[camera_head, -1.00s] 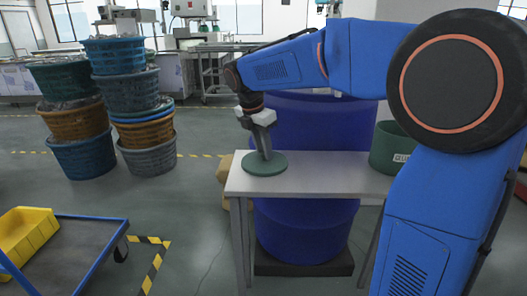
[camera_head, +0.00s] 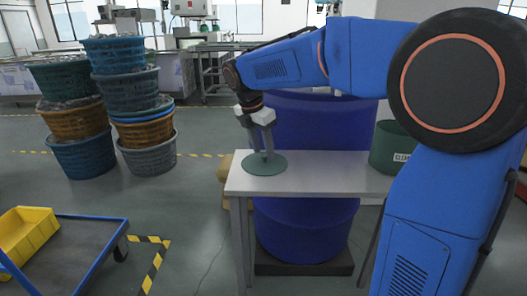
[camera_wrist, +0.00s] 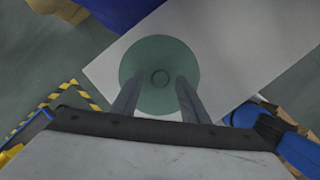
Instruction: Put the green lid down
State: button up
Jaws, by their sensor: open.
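The green lid (camera_head: 264,168) is a flat round disc lying on the left end of the white table (camera_head: 310,182). In the wrist view the lid (camera_wrist: 150,58) shows a small round knob (camera_wrist: 160,77) at its middle. My gripper (camera_head: 265,152) points down over the lid and is open. In the wrist view the gripper's fingertips (camera_wrist: 161,82) stand apart on either side of the knob. I cannot tell whether the fingers touch the lid.
A green pot (camera_head: 386,150) with a white label stands on the right of the table. A large blue barrel (camera_head: 300,222) is behind and below the table. Stacked baskets (camera_head: 128,75) and a cart with a yellow bin (camera_head: 25,232) stand left. The table between lid and pot is clear.

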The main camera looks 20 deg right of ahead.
aim_at(256, 166)
jog(key=v, duration=1.1)
jog(key=s+d+f+m+y, duration=0.1)
jog(key=s+d+f+m, duration=0.25)
jog(key=s, duration=0.25)
jog(key=s+d+f+m+t, duration=0.1)
jog(key=s+d+f+m, duration=0.1)
jog(key=s+m, duration=0.35)
jog(key=s+d+f+m+y, duration=0.1)
jog(key=s+d+f+m, duration=0.15)
jog(key=s, duration=0.35)
jog(key=s+d+f+m+t, duration=0.2)
jog(key=s+f+m, duration=1)
jog(key=s, duration=0.2)
jog(key=shift+d+f+y, duration=0.2)
jog(key=shift+f+y, duration=0.15)
jog(key=shift+y, duration=0.05)
